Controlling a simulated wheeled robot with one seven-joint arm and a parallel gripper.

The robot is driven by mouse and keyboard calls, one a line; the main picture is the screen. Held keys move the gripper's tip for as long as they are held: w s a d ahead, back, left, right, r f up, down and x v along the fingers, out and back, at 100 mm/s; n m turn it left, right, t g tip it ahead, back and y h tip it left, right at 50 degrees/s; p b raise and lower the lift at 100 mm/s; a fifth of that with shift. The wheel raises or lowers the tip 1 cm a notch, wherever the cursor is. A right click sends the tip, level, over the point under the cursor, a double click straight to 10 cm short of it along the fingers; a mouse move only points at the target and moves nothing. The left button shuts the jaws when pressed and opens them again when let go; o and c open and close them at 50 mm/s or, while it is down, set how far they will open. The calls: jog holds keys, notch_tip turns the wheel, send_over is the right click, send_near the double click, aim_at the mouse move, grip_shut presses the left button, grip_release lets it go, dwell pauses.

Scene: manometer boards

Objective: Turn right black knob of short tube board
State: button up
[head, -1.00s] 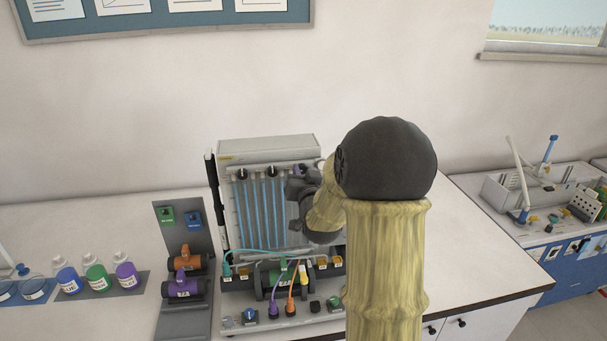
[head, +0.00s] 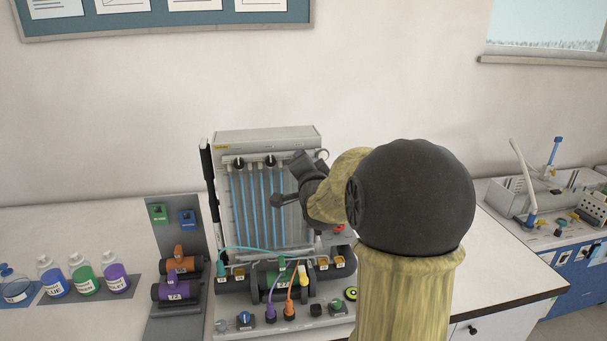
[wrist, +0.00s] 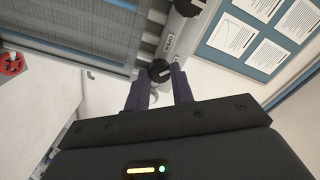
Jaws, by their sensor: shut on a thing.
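The short tube board (head: 226,215) stands on the bench in the head view, a grey upright panel with several blue-filled tubes. Two black knobs, the left one (head: 239,163) and the middle one (head: 270,160), show along its top rail. The right black knob is hidden there behind my gripper and wrist. In the wrist view, the right black knob (wrist: 159,69) sits between the fingertips of my gripper (wrist: 159,83), which is shut on it. Another black knob (wrist: 188,5) on the same rail shows at the top edge of the wrist view.
A fixture with orange (head: 180,264) and purple (head: 176,290) cylinders stands left of the board. Several bottles (head: 84,278) stand further left. Coloured plugs and leads (head: 290,308) fill the board's front base. A red knob (wrist: 11,62) shows in the wrist view. Bare bench lies right of my arm.

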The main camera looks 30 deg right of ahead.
jog(key=shift+f+m+b, duration=0.15)
jog(key=shift+m+b, duration=2.4)
jog(key=shift+m, duration=2.25)
jog(key=o, duration=1)
jog(key=v, duration=1.7)
jog(key=shift+s, duration=0.25)
